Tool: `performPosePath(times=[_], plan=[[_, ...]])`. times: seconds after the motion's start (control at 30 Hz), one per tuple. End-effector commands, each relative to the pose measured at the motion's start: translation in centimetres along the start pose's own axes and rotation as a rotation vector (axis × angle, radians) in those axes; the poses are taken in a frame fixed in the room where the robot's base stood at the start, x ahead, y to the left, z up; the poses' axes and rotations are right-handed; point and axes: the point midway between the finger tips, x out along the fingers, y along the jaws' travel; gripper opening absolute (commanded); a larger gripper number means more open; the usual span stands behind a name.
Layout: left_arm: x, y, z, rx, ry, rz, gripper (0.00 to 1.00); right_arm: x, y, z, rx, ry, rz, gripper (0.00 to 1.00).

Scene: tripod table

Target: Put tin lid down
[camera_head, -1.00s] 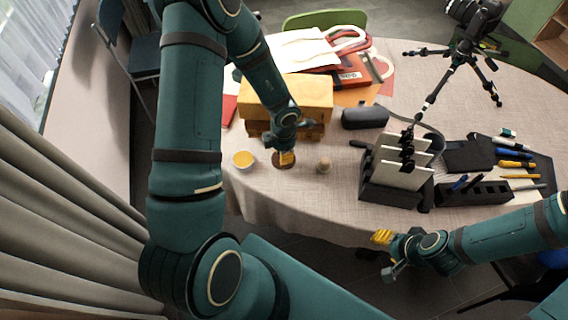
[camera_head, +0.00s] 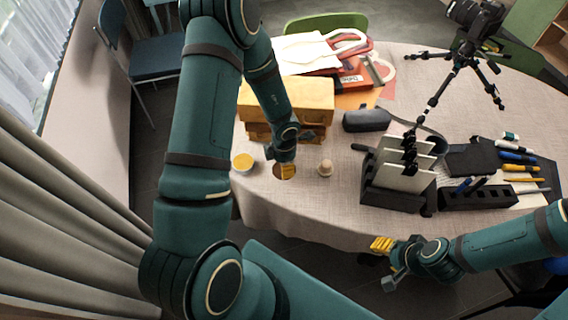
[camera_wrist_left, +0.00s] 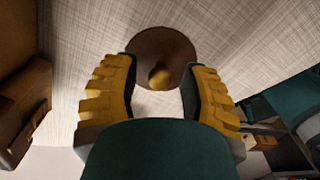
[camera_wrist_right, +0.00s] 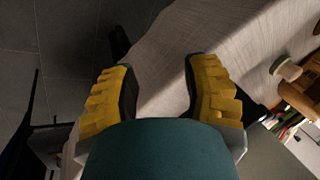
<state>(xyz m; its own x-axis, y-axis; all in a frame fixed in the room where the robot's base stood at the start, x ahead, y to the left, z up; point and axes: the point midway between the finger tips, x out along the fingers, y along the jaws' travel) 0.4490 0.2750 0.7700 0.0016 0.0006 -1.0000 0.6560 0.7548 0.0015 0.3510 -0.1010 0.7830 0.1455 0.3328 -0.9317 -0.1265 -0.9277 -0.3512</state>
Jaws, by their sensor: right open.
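The tin lid (camera_wrist_left: 148,46) is a round brown disc with a small knob, seen from above in the left wrist view. It also shows in the head view (camera_head: 277,173), low at the near left part of the table, partly covered by my fingers. My left gripper (camera_wrist_left: 157,92) is open, with its yellow fingers apart on either side of the knob and a gap to it. A round white-rimmed tin with yellow-orange contents (camera_head: 243,161) stands open to the left of the lid. My right gripper (camera_head: 382,244) is open and empty by the table's front edge.
A black rack with white plates (camera_head: 398,180), pens and a camera tripod (camera_head: 460,50) occupy the right side.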

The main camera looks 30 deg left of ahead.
Motion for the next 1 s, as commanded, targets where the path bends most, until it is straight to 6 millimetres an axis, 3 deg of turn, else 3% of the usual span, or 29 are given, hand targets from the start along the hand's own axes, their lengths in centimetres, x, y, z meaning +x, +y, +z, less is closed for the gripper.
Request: performPosePath(times=[0.2,0.33,0.7,1.0], plan=[[-0.2,0.0,0.0,0.001,0.0,0.0,0.44,-0.1,0.0,0.0,0.0,0.0,0.0,0.47],[-1.3,0.0,0.0,0.0,-0.001,0.0,0.44,-0.5,-0.2,-0.2,0.001,0.003,0.0,0.47],[-8.7,0.1,0.0,-0.002,-0.001,0.001,0.44,-3.1,-1.2,-1.4,0.009,0.029,0.003,0.47],[-12.1,0.0,0.0,0.001,0.0,0.0,0.44,-4.2,-1.6,-1.9,0.012,0.042,0.004,0.47]])
